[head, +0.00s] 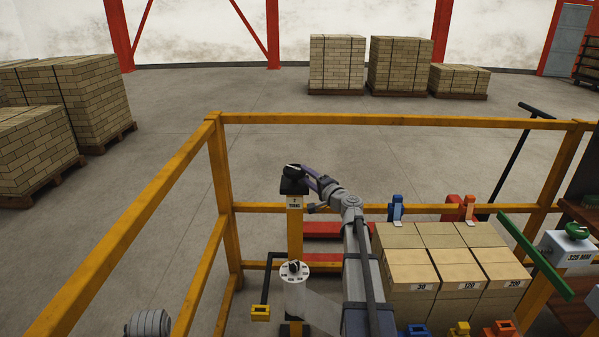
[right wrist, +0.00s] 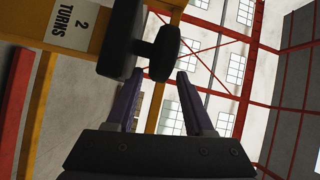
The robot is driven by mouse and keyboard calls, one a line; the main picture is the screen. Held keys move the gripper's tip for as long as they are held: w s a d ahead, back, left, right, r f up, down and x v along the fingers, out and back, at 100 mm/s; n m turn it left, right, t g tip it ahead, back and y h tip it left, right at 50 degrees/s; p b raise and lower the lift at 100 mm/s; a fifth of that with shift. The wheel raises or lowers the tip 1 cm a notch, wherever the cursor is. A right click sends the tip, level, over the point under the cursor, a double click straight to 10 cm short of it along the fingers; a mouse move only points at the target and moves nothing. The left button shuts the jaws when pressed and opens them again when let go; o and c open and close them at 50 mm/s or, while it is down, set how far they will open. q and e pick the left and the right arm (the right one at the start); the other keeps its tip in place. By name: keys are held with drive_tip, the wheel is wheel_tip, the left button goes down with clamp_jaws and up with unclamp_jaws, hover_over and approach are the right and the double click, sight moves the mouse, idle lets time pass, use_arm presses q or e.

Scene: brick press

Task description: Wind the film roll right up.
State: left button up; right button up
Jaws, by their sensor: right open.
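The film roll (head: 297,292) is a white upright cylinder with a dark-marked cap, low at the front centre. Pale film stretches from it to the lower right. Behind it stands a yellow post (head: 295,232) with a "2 TURNS" label (head: 294,203), also legible in the right wrist view (right wrist: 78,22). A black crank (right wrist: 122,38) with a stubby knob (right wrist: 165,52) sits atop the post. My right gripper (head: 308,180) is at the crank. In the right wrist view its two purple fingers (right wrist: 160,76) are apart, the knob at their tips, not clamped. My left gripper is out of view.
Yellow rails (head: 390,120) fence the area. A green bar (head: 535,255) slants at the right. A bent dark arm with a yellow end (head: 260,313) is left of the roll.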

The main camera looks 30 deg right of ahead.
sight(300, 170)
drive_tip(key=w, duration=0.5)
drive_tip(key=shift+a, duration=0.1)
clamp_jaws()
